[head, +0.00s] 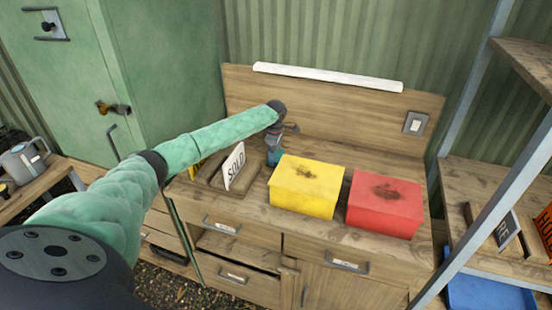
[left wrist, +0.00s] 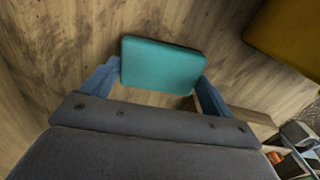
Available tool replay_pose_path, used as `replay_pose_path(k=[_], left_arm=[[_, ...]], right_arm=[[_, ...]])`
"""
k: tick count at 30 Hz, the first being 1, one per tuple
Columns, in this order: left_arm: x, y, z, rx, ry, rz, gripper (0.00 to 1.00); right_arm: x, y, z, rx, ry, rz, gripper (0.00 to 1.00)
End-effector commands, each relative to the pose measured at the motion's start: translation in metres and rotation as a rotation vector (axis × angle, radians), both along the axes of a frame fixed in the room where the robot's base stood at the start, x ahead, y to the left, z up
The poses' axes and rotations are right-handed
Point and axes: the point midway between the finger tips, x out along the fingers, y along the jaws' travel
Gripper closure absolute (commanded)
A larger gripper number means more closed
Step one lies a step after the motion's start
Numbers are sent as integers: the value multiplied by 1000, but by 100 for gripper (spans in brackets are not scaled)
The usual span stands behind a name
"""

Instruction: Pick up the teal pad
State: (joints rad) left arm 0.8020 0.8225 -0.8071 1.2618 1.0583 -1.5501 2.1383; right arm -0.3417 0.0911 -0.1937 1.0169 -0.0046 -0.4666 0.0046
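The teal pad (left wrist: 160,65) lies between the two blue fingers of my left gripper (left wrist: 160,80) in the left wrist view, over the wooden bench top. It is slightly turned, and its left and right edges are close to the fingers. I cannot tell whether the fingers press on it. In the head view, my left gripper (head: 275,150) points down at the bench, left of the yellow box, and the pad is not clearly seen there. My right gripper is in neither view.
A yellow box (head: 306,190) and a red box (head: 384,207) stand on the wooden bench to the right. A SOLD sign (head: 234,166) stands left of the gripper. The bench has a back board (head: 330,115). A shelf with a blue bin (head: 488,292) is at the right.

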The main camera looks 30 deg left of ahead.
Motion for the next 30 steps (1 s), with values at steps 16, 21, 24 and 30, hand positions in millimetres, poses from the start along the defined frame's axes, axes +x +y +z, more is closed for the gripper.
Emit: replay_pose_path(k=[16, 21, 24, 30], left_arm=[[1, 0, 12, 0, -2, 0, 37], [1, -1, 38, -1, -3, -1, 37], [1, 0, 55, -1, -3, -1, 37], [1, 0, 83, 0, -2, 0, 37]], right_arm=[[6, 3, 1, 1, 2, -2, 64], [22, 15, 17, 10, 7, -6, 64], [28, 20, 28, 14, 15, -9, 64], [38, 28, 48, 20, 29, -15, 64]])
